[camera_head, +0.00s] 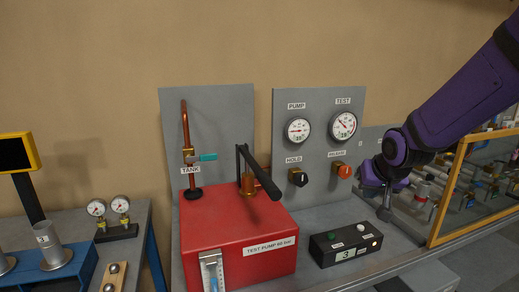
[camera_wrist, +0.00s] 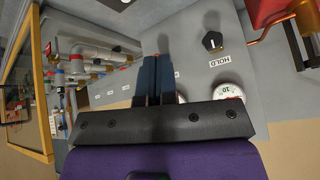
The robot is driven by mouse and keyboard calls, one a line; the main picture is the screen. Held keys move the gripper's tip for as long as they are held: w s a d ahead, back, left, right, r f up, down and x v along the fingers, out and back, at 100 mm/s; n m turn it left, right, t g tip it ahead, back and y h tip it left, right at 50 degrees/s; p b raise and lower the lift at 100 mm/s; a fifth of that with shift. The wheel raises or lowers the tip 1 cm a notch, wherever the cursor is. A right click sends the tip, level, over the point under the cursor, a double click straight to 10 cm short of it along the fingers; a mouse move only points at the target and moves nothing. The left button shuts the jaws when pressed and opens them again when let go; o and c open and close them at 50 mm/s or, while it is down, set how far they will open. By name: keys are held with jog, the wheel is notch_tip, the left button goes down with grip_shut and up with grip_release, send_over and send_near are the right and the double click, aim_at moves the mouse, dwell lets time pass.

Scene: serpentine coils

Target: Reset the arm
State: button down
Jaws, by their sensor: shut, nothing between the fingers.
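My purple arm reaches in from the upper right of the head view. My gripper (camera_head: 384,214) points down in front of the grey panel, to the right of the small black box (camera_head: 345,244) with a numbered display. In the wrist view my gripper's two dark fingers (camera_wrist: 152,62) lie side by side, shut with nothing between them. The fingers cover part of the grey panel and one gauge there. Whether the gripper touches anything is hard to tell, but it looks clear of the box.
A red test pump (camera_head: 235,235) with a black lever (camera_head: 259,172) stands left of the box. The gauge panel (camera_head: 318,200) carries a black HOLD knob (camera_head: 298,177) and a red-orange knob (camera_head: 344,171). A wood-framed glass case (camera_head: 437,222) stands close on the right. Two small gauges (camera_head: 108,208) stand far left.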

jog(key=s+d+r, duration=0.1)
jog(key=s+r, duration=0.3)
jog(key=s, duration=0.4)
jog(key=s+d+r+n+g, duration=0.1)
jog(key=s+r, duration=0.3)
jog(key=s, duration=0.5)
jog(key=s+d+r, duration=0.1)
jog(key=s+r, duration=0.3)
jog(key=s, duration=0.5)
jog(key=shift+s, duration=0.2)
